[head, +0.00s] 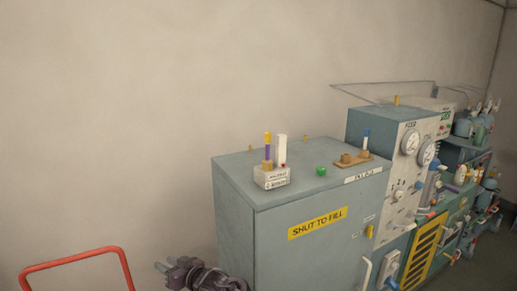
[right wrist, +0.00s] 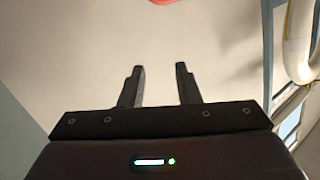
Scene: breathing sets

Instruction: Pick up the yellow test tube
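A slim tube with a yellow upper part and a purple lower part (head: 267,146) stands upright in a small white labelled block (head: 271,178) on top of the grey-blue cabinet. It is the tube that shows yellow; its lower end is hidden in the block. My right gripper (head: 161,270) is low at the bottom of the head view, left of the cabinet and well below its top. In the right wrist view its two fingers (right wrist: 159,82) are apart with nothing between them. My left gripper is not in view.
A white upright piece (head: 281,150) stands close beside the tube. A red rail (head: 75,258) is at lower left. A gauge panel (head: 410,160) stands at right.

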